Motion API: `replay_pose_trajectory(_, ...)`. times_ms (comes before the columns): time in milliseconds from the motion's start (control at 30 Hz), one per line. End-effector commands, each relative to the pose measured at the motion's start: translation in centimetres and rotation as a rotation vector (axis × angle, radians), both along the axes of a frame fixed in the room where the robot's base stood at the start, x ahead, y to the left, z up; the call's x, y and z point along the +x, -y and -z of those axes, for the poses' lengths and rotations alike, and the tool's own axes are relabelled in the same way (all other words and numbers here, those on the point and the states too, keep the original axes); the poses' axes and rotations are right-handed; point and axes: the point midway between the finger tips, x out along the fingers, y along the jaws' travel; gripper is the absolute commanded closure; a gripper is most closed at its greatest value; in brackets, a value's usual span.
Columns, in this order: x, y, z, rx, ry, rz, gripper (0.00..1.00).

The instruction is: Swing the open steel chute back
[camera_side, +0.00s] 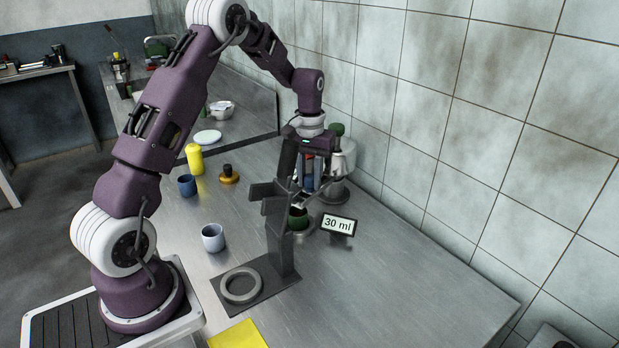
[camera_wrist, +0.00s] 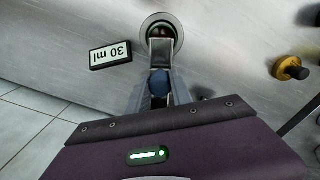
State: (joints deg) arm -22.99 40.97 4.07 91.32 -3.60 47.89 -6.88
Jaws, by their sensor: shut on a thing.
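My gripper (camera_side: 309,190) reaches down over the bench beside a dark grey post (camera_side: 281,245). In the wrist view its fingers (camera_wrist: 158,90) are closed around a blue knob (camera_wrist: 159,83). The steel chute (camera_wrist: 160,52) shows just beyond the knob, pointing towards a round rim with a dark inside. In the side view the gripper and post hide much of the chute. A green cup (camera_side: 298,215) stands below the gripper, behind the post. A small sign reading 30 ml (camera_side: 338,224) stands to its right.
The post's flat base carries a grey ring (camera_side: 241,285). A tiled wall runs along the right; the right bench is clear.

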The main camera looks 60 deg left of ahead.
Motion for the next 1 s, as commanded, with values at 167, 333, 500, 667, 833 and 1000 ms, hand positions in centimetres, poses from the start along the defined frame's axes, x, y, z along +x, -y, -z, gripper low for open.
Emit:
replay_pose_trajectory(167,0.3,0.5,-0.1,0.002,0.003,-0.049,1.00)
replay_pose_trajectory(333,0.9,1.7,-0.1,0.002,0.005,-0.154,1.00)
replay_pose_trajectory(500,2.0,3.3,-0.2,0.002,0.005,-0.306,1.00)
replay_pose_trajectory(667,3.2,4.6,-0.1,0.002,0.006,-0.459,1.00)
replay_pose_trajectory(833,4.7,5.8,-0.1,0.001,0.006,-0.620,1.00)
replay_pose_trajectory(1000,6.4,6.7,-0.1,0.001,0.007,-0.779,1.00)
